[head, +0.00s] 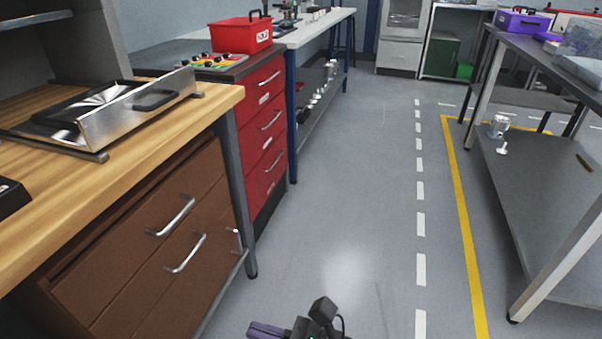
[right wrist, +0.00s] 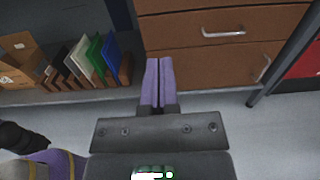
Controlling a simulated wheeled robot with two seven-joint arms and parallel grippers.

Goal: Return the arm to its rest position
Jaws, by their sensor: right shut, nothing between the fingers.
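My right gripper (head: 285,331) shows at the bottom edge of the head view, low over the floor, with a dark camera block beside it. In the right wrist view its two purple fingers (right wrist: 158,83) lie together, shut and empty. They point toward the brown drawer cabinet (right wrist: 215,62) and appear apart from it, though the gap is hard to judge. My left gripper does not show in the head view.
The wooden bench (head: 120,150) stands at left above brown drawers, with a metal tray (head: 140,115) on it. A red drawer cabinet (head: 268,120) stands behind. A grey table (head: 565,65) is at right. The grey floor (head: 355,200) between is clear. Upright coloured panels (right wrist: 95,55) stand on a low shelf.

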